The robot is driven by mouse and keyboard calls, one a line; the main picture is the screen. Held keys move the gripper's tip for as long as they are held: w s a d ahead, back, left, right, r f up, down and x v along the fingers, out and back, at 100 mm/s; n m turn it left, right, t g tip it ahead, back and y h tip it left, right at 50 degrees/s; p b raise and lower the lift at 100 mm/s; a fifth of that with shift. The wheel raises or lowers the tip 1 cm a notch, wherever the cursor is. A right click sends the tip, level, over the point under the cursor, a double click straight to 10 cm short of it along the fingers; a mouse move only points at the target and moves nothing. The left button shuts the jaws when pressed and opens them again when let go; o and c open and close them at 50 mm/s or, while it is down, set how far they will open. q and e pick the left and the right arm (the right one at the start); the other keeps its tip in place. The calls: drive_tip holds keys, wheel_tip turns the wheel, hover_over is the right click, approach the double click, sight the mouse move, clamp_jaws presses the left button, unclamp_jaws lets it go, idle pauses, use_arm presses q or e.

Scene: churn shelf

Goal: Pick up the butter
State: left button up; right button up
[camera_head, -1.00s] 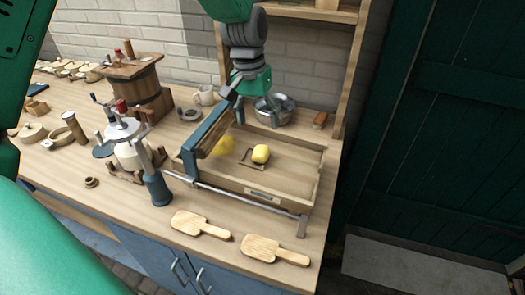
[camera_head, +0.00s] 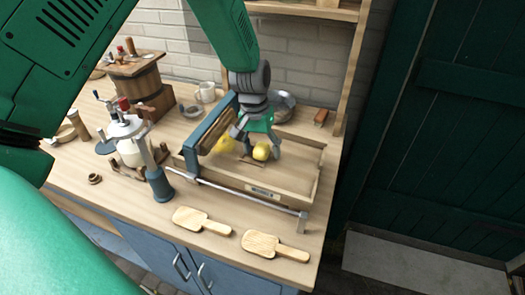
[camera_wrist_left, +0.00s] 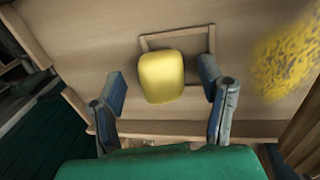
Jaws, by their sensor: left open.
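The butter (camera_head: 261,151) is a small rounded yellow block in the shallow wooden tray (camera_head: 300,172). In the left wrist view the butter (camera_wrist_left: 161,77) lies between the open fingers, overlapping a thin square wooden frame on the tray floor. My left gripper (camera_head: 257,146) reaches down into the tray from above, its fingers at the two sides of the butter. In the wrist view the left gripper (camera_wrist_left: 165,95) is open with gaps on both sides; contact is not seen. My right gripper is not in view.
A blue-and-wood slanted press part (camera_head: 207,130) stands at the tray's left, beside a yellow crumbly patch (camera_wrist_left: 287,55). A metal bowl (camera_head: 283,106) is behind the tray. Two wooden paddles (camera_head: 202,220) lie in front. A glass churn (camera_head: 128,145) stands left.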

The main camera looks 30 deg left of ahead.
use_arm(q)
drive_tip(key=shift+r, duration=0.1)
drive_tip(key=c, duration=1.2)
drive_tip(key=shift+a, duration=0.2)
drive_tip(key=shift+c, duration=0.3)
